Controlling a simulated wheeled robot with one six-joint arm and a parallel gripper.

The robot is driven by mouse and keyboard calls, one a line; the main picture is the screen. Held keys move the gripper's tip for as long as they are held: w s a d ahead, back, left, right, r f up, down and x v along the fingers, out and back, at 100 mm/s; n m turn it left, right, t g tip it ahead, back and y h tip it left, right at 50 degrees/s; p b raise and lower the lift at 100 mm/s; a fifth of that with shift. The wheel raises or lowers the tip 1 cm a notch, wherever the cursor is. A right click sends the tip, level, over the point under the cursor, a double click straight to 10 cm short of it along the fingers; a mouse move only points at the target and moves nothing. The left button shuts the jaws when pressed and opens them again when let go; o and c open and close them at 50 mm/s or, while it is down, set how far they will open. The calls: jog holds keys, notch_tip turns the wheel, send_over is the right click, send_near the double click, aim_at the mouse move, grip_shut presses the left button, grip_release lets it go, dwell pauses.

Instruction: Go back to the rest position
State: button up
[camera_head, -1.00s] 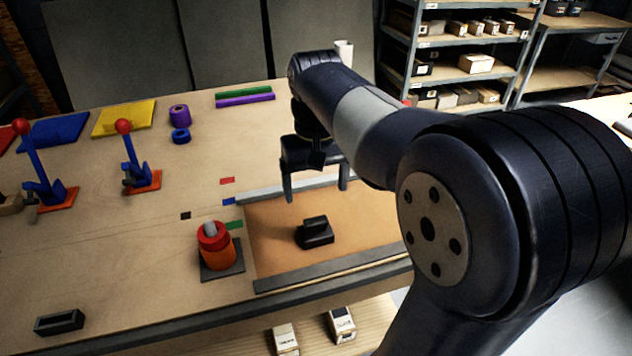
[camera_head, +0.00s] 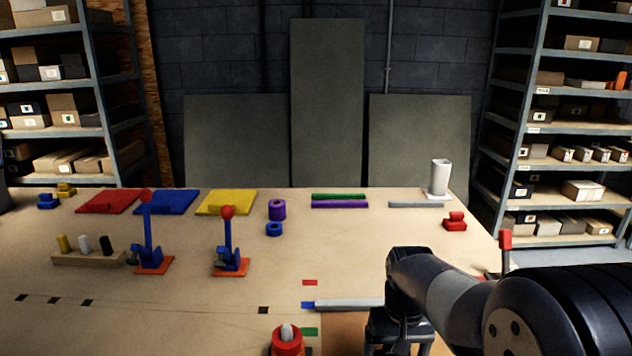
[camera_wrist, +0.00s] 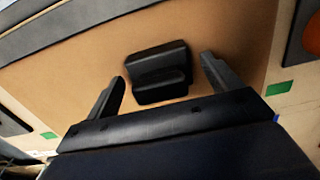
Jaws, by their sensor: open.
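My gripper (camera_wrist: 165,85) is open in the wrist view, its two dark fingers spread apart. A black block with a raised handle (camera_wrist: 158,72) lies beyond and between the fingertips on a brown board (camera_wrist: 225,30); the gripper does not hold it. In the head view my arm reaches in from the lower right, and the gripper's fingers fall below the picture's edge. The brown board (camera_head: 345,330) shows only partly there, and the black block is out of that view.
Two blue levers with red knobs (camera_head: 147,235) (camera_head: 230,245) rise from the table. Red, blue and yellow panels (camera_head: 225,202) lie behind. The middle of the table is mostly clear.

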jog(key=shift+r, duration=1.4)
jog(key=shift+f, duration=0.1)
